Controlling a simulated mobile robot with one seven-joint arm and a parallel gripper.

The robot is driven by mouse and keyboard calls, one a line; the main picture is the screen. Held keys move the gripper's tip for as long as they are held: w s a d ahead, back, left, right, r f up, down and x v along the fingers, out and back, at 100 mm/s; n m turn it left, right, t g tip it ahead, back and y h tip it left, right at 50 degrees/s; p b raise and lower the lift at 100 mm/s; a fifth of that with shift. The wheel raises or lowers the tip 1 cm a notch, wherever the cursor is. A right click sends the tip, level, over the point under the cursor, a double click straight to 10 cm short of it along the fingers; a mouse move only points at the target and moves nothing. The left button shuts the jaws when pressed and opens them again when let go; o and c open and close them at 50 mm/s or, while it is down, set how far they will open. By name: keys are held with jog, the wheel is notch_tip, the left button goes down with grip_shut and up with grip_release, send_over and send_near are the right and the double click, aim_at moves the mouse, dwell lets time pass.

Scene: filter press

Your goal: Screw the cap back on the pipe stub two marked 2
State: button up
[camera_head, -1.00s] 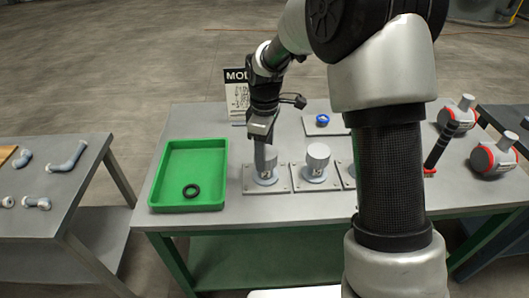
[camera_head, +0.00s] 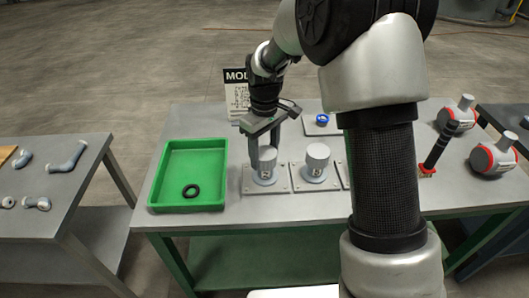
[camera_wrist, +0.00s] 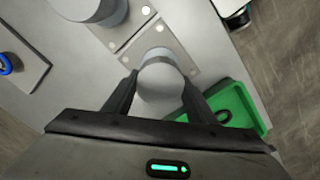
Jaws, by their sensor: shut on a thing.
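A grey cylindrical cap (camera_wrist: 160,92) sits on the leftmost pipe stub (camera_head: 266,178), which stands upright on a square bolted plate (camera_head: 248,184). My gripper (camera_head: 264,148) points down over this stub, and its two fingers are shut on the cap from opposite sides. The wrist view shows the fingers on either side of the cap, with the plate behind. The mark on this stub is too small to read surely. A second capped stub (camera_head: 317,165) stands just to its right and also shows in the wrist view (camera_wrist: 95,8). A third plate is mostly hidden behind my arm.
A green tray (camera_head: 160,165) with a black ring (camera_head: 191,191) lies left of the stubs. A blue ring (camera_head: 322,119) is on a small plate behind. Red-and-grey units (camera_head: 492,158) stand at right. A left table (camera_head: 40,222) holds pipe fittings.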

jog(key=m, duration=0.4)
jog(key=shift+s+a+r, duration=0.1)
jog(key=shift+s, duration=0.05)
jog(key=m, duration=0.2)
jog(key=shift+r+m+p, duration=0.1)
jog(key=shift+m+p, duration=0.3)
jog(key=shift+a+m, duration=0.1)
jog(key=shift+m, duration=0.6)
jog(key=shift+c, duration=0.3)
jog(key=shift+m, duration=0.4)
jog(key=c, duration=0.3)
jog(key=o, duration=1.4)
jog(key=shift+o, duration=0.3)
